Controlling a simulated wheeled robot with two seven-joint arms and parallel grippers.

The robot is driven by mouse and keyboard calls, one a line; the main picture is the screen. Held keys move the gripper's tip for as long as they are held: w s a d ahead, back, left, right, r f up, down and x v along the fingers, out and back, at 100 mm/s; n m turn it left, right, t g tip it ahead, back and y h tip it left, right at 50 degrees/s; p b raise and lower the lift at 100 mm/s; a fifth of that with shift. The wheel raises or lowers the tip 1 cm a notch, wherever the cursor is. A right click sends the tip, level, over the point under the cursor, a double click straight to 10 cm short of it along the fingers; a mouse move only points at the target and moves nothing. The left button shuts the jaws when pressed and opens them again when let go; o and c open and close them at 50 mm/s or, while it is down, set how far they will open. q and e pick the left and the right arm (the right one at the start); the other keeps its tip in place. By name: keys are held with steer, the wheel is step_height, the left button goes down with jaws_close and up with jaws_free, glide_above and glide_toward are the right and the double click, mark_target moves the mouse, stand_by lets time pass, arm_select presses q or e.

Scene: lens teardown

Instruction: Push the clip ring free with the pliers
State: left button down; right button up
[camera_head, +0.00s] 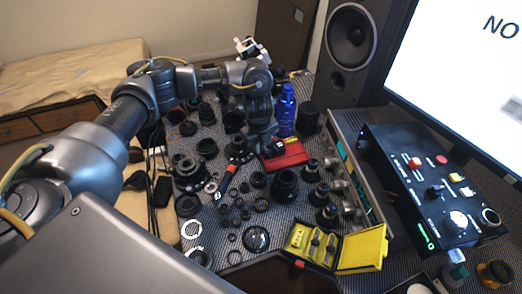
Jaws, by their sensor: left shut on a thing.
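My left gripper (268,143) points down over the middle of the table, just at the left end of a red block (287,156). It is shut on a small dark thing that its own fingers mostly hide, so I cannot tell whether this is the pliers. I cannot pick out the clip ring for certain among the many rings and lens parts. A thin pale ring (191,229) lies at the front left of the mat. My right gripper is not in view.
Lens barrels and rings crowd the grey mat. A blue bottle (286,110) stands behind the red block. An open yellow case (361,250) lies at the front. A speaker (350,45), a black control box (432,188) and a monitor (470,75) bound the right side.

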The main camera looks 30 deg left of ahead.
arm_select(q)
steer(key=w+n+b, duration=0.1)
steer(key=w, duration=0.1)
steer(key=w+a+n, duration=0.1)
steer(key=n, duration=0.1)
steer(key=shift+w+a+r+b, duration=0.1)
steer(key=shift+w+r+b, duration=0.05)
steer(key=shift+w+b, duration=0.2)
steer(key=shift+w+a+n+y+p, duration=0.3)
steer(key=shift+w+a+n+p, duration=0.45)
steer(key=shift+n, duration=0.25)
steer(key=shift+d, duration=0.1)
steer(key=shift+d+r+p, duration=0.15)
steer(key=shift+d+p, duration=0.35)
steer(key=shift+d, duration=0.2)
